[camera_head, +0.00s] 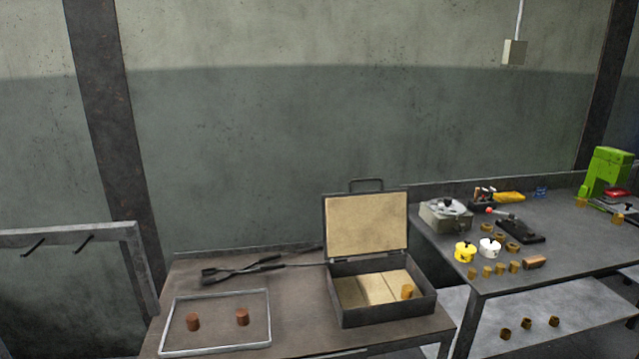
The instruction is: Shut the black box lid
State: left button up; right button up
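A black box (388,312) stands on the brown table at the lower middle of the head view. Its lid (367,224) is open and stands nearly upright at the back edge. The lid has a tan inner lining and a dark handle (366,185) on its top edge. The box has a pale lining inside, and one small brass-coloured cylinder (407,291) stands in its right part. Neither of my grippers shows in the head view.
Left of the box, a pale-rimmed tray (216,295) holds two reddish-brown cylinders. Dark tongs (243,269) lie behind the tray. A grey table (560,256) at right carries tools, yellow and white pots and several brass pieces. A wall stands close behind.

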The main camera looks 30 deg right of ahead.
aim_at(362, 224)
jog(key=z, duration=1.25)
jog(key=i+l, duration=0.3)
jog(key=l, duration=0.15)
jog(key=i+l, duration=0.35)
jog(key=l, duration=0.15)
jog(key=i+l, duration=0.3)
jog(key=l, duration=0.15)
